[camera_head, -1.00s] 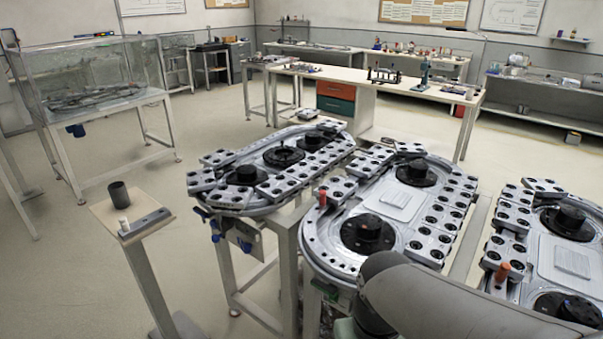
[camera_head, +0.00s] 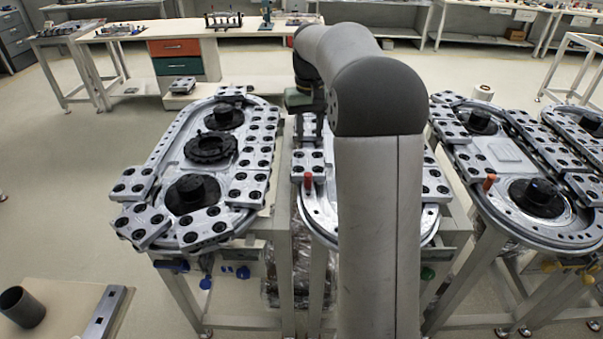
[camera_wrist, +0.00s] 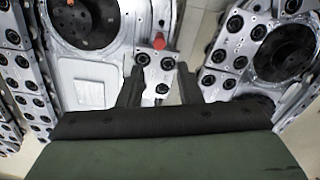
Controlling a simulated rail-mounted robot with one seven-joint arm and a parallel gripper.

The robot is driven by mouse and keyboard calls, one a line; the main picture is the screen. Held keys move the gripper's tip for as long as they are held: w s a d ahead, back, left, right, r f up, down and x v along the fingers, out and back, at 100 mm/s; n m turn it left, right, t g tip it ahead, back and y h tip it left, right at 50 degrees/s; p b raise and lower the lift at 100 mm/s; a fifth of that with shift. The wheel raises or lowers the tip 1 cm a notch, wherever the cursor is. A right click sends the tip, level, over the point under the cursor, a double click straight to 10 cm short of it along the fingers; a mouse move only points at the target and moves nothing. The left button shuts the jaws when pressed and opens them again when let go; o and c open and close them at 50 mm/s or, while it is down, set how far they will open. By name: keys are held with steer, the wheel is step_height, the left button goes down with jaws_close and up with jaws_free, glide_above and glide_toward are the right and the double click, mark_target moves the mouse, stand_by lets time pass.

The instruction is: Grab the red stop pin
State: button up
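The red stop pin (camera_head: 308,181) stands upright at the left edge of the middle ring track (camera_head: 317,222), beside a grey block with black round holes. In the wrist view the red pin (camera_wrist: 158,41) shows near the top centre, beyond the fingertips. My gripper (camera_wrist: 160,80) is open, its two dark fingers apart with nothing held between them. The pin lies roughly in line with the gap between the fingers, and they do not touch it. In the head view my arm hides much of the middle track, and the fingertips are hard to make out.
A left ring track (camera_head: 168,158) and a right ring track (camera_head: 470,165) flank the middle one. A small stand with a dark cup (camera_head: 22,307) is at the lower left. Open floor lies beyond the tracks.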

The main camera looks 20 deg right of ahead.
mark_target(308, 174)
steer(key=f, duration=0.4)
steer(key=f+p, duration=0.1)
steer(key=f, duration=0.7)
steer(key=shift+w+d, duration=0.25)
steer(key=shift+d, duration=0.15)
steer(key=shift+w+a+f+p, duration=0.15)
steer(key=shift+f+p, duration=0.15)
steer(key=shift+f, duration=0.6)
steer(key=shift+w+d+f+p, duration=0.15)
steer(key=shift+f+p, duration=0.2)
steer(key=shift+f, duration=0.5)
steer(key=shift+w+a+f+p, duration=0.15)
steer(key=shift+f+p, duration=0.15)
steer(key=shift+f, duration=0.6)
jaws_close()
